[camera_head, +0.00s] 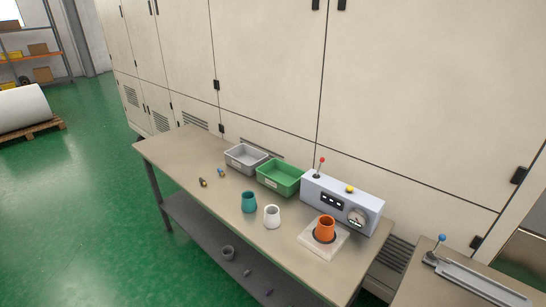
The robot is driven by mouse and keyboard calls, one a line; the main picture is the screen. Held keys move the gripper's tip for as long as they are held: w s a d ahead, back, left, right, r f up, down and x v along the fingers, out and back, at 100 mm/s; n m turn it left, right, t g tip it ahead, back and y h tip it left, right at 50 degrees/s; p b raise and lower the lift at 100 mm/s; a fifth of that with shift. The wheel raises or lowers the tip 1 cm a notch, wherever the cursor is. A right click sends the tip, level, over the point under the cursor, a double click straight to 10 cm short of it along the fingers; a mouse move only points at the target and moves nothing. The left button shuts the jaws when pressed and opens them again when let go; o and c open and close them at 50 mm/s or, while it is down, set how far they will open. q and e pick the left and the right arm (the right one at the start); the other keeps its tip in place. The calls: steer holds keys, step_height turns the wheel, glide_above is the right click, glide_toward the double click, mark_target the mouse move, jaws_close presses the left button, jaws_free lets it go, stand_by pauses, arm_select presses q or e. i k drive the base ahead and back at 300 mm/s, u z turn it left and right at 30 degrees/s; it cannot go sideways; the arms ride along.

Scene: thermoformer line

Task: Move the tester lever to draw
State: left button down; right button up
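The tester (341,202) is a pale grey-blue box at the back right of the workbench. A lever with a red knob (321,162) stands up from the left end of its top. A yellow button (350,189) sits on top to the right of the lever. Its front has a dark panel (332,201) with small white marks, too small to read, and a round gauge (358,216). An orange cup (326,228) stands on a pale square base (310,240) in front of the tester. Neither of my grippers is in view.
On the bench (190,160) stand a grey bin (245,158), a green bin (278,178), a teal cup (249,202) and a white cup (272,216). Small parts (202,182) lie at left. A blue-knobbed lever (440,240) stands on a separate table at right. Large cabinets rise behind.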

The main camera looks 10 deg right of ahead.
mark_target(322, 159)
steer(key=u, duration=0.9)
steer(key=i, duration=1.5)
steer(key=z, duration=2.95)
